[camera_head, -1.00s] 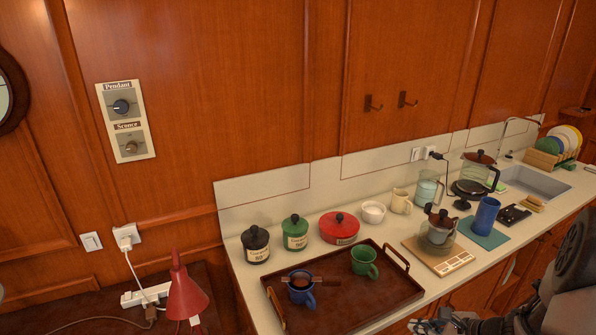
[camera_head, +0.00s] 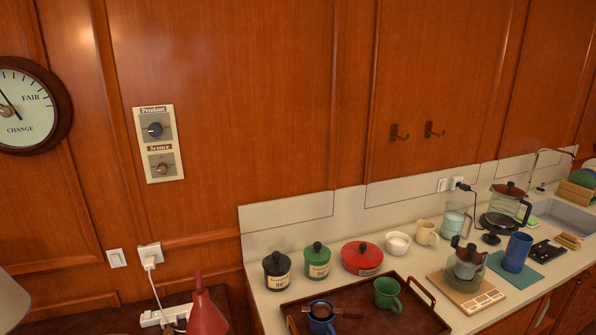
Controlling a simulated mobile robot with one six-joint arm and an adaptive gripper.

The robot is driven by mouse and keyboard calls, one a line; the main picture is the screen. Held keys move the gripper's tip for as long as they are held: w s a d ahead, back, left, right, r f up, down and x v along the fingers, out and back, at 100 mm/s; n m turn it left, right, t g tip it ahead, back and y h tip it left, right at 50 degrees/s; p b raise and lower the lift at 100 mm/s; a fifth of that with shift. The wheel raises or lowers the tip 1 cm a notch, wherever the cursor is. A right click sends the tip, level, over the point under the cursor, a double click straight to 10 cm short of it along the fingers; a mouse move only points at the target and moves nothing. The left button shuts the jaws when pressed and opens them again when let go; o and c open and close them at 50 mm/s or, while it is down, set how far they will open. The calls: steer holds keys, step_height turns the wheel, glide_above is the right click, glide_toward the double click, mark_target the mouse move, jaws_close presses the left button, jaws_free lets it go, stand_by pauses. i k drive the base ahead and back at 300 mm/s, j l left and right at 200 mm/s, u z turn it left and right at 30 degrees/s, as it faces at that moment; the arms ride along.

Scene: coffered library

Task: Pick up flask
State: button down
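A tall blue cylinder (camera_head: 517,252) stands upright on a teal mat (camera_head: 535,272) on the counter at the right; it looks most like the flask, though I cannot tell for sure. A glass pot with a dark lid (camera_head: 466,264) stands to its left on a wooden scale (camera_head: 482,298). A larger glass carafe with a brown lid (camera_head: 506,204) stands behind it. My gripper is not in this view.
A brown tray (camera_head: 412,318) holds a green mug (camera_head: 387,293) and a blue mug (camera_head: 321,321). Black (camera_head: 276,272), green (camera_head: 317,262) and red (camera_head: 362,257) canisters, a white bowl (camera_head: 397,243) and a cream mug (camera_head: 426,232) line the back. A dark flat item (camera_head: 545,249) lies right of the blue cylinder.

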mark_target(520, 244)
steer(key=z, duration=1.25)
steer(key=u, duration=1.45)
steer(key=j+z, duration=0.1)
steer(key=z, duration=1.4)
steer(key=i+u, duration=0.1)
steer(key=u, duration=0.3)
steer(key=l+u, duration=0.15)
steer(key=u, duration=0.2)
steer(key=i+l+u, duration=0.1)
steer(key=u, duration=0.3)
steer(key=l+u, duration=0.1)
steer(key=u, duration=0.3)
steer(key=i+l+u, duration=0.15)
steer(key=l+u, duration=0.3)
steer(key=l, duration=1)
steer(key=k+l+u, duration=0.1)
steer(key=l+u, duration=0.35)
steer(key=l, duration=0.95)
